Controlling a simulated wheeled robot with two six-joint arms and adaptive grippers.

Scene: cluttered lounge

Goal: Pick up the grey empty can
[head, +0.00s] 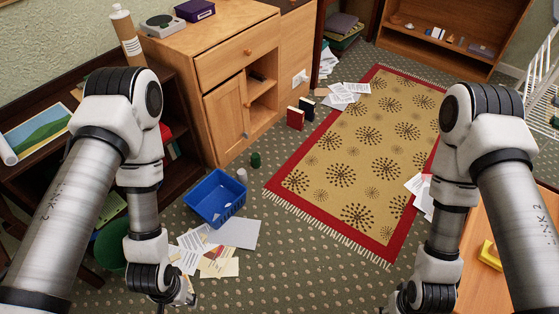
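A small pale grey cylinder (241,175) stands on the carpet at the far right corner of the blue bin; it looks like a can, but it is too small to be sure. My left gripper (178,298) is at the bottom edge, well in front of the bin and apart from the cylinder. My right gripper (398,304) is at the bottom edge, partly cut off, far to the right of the cylinder. The fingers of both are too hidden or cut off to show open or shut, and I see nothing held.
The blue bin (216,198) and scattered papers (217,262) lie before the cylinder. A dark green object (255,160) stands just behind it. The wooden cabinet (240,82) is behind, two books (299,116) beyond. The red-bordered rug (350,165) is mostly clear. A wooden table (490,280) is right.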

